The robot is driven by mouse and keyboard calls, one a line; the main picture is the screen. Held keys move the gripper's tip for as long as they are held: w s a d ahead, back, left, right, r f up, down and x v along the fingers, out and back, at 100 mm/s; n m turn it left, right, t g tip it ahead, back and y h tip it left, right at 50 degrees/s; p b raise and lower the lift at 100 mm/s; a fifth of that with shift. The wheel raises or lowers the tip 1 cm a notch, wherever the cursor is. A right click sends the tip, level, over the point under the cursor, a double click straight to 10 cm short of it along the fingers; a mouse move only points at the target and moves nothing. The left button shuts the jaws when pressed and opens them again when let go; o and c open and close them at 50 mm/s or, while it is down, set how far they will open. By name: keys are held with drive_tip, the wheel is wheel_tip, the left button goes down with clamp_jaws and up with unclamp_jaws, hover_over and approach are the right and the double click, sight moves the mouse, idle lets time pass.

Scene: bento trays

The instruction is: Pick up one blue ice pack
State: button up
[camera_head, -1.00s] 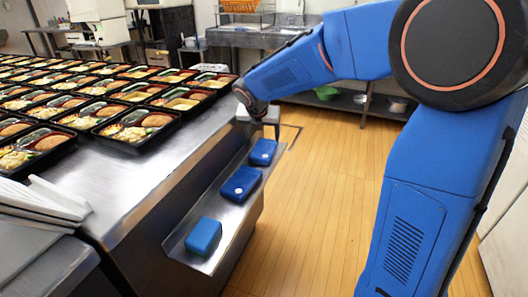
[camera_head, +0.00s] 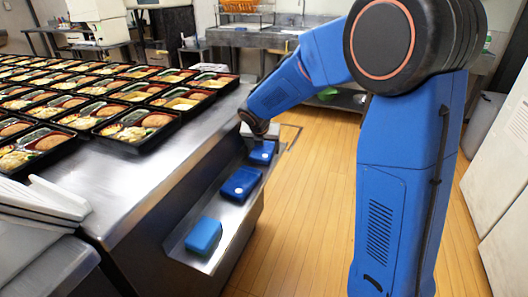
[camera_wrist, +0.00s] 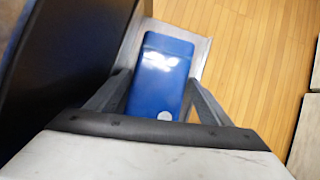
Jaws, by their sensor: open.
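Three blue ice packs lie in a row on the narrow metal side shelf: a far one (camera_head: 261,152), a middle one (camera_head: 241,184) and a lighter near one (camera_head: 204,236). My gripper (camera_head: 262,140) is over the far end of the shelf, by the far pack, and hides part of it. In the wrist view, a dark blue ice pack (camera_wrist: 165,68) with a pale round spot lies between the two spread fingers of my gripper (camera_wrist: 160,90). The fingers stand on either side of it; I cannot tell if they touch it.
The steel counter (camera_head: 150,175) stands left of the shelf and higher, with rows of filled bento trays (camera_head: 140,128). White lids (camera_head: 45,200) are stacked at its near left. The wooden floor (camera_head: 310,210) right of the shelf is clear.

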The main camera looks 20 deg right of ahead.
drive_tip(key=c, duration=1)
drive_tip(key=shift+o, duration=0.2)
